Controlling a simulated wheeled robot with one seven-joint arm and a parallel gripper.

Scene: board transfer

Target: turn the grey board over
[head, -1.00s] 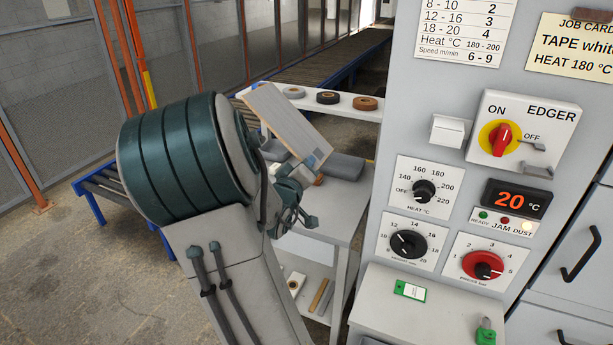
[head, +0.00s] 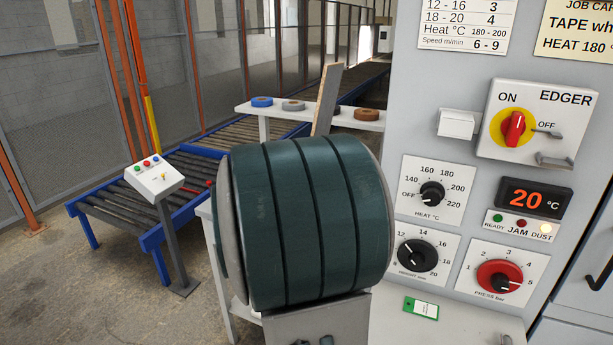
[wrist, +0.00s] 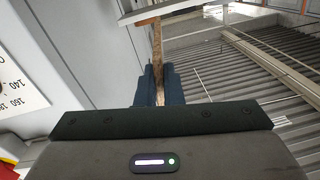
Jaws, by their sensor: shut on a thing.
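The grey board (head: 325,100) stands steeply upright in the head view, turned nearly edge-on, with its lower part hidden behind my arm. In the wrist view its narrow brown edge (wrist: 157,42) runs between the fingers. My gripper (wrist: 160,78) is shut on the board, one blue finger on each side. In the head view the gripper is hidden behind my own arm.
A white shelf (head: 398,126) behind the board carries a blue tape roll (head: 262,101), a grey roll (head: 293,105) and a brown roll (head: 367,113). The edger panel (head: 470,180) stands close on the right. A roller conveyor (head: 128,202) and control stand (head: 153,181) are left.

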